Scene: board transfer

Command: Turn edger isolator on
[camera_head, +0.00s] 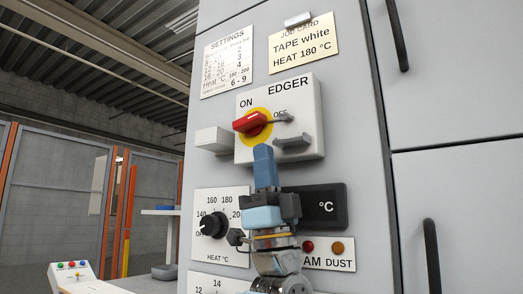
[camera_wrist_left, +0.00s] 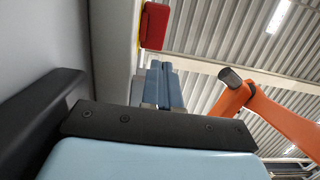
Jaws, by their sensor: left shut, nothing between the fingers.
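The edger isolator is a white box (camera_head: 310,110) on the grey cabinet front, marked ON at upper left and OFF at right. Its red rotary handle (camera_head: 252,122) sits on a yellow disc (camera_head: 246,146) and lies roughly level, with a grey piece (camera_head: 283,117) at its right beside OFF. The red handle also shows at the top of the left wrist view (camera_wrist_left: 154,25). My left gripper (camera_head: 263,150) points up just below the handle, its blue fingers shut and empty; in the wrist view the fingertips (camera_wrist_left: 163,70) look apart from the handle. My right gripper is out of view.
A heat dial (camera_head: 213,224), a dark °C display (camera_head: 325,206) and red and amber lamps (camera_head: 308,247) sit below the isolator. A grey block (camera_head: 214,140) juts out at its left and a grey bar (camera_head: 293,141) below OFF. Settings and job cards hang above.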

